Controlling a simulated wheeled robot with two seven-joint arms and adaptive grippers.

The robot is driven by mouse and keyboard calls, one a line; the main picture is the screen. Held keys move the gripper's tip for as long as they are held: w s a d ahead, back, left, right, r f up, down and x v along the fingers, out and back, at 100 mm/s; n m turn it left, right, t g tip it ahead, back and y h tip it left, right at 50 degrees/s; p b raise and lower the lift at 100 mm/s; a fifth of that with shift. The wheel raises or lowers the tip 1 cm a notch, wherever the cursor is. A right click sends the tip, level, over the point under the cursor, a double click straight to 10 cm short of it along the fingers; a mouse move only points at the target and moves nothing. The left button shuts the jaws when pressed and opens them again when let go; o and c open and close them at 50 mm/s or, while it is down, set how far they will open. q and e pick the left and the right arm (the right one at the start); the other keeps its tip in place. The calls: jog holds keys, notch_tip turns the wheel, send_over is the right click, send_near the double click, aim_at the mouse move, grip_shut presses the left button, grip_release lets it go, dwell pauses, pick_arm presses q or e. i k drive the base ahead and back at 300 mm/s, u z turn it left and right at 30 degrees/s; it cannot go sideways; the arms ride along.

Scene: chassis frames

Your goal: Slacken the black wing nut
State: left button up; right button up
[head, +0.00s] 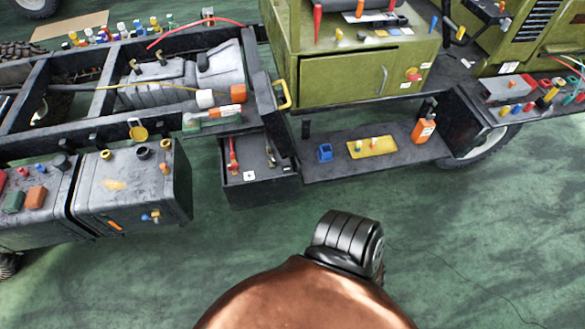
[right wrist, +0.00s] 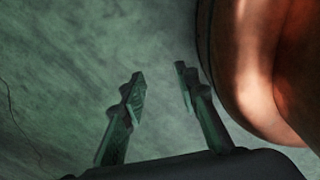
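I cannot single out the black wing nut for certain. Several small black fittings show in the head view: a dark knob (head: 60,162) on the left grey box, a black ring-shaped cap (head: 143,153) on the grey tank, and an upright black piece (head: 306,129) by the step. They are too small to tell their shape. My right gripper (right wrist: 159,82) shows in the right wrist view, its two fingers apart with nothing between them, over the green floor. Neither gripper shows in the head view, so my left gripper is out of sight.
A dark chassis frame (head: 98,92) fills the upper left, with a grey tank (head: 120,195) at its near side. A low step shelf (head: 320,166) holds a blue item, a yellow plate (head: 362,155) and an orange bottle (head: 423,131). The green floor (head: 470,250) in front is clear.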

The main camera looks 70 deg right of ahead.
aim_at(272, 162)
jog(key=k, duration=0.35)
jog(key=z, duration=0.85)
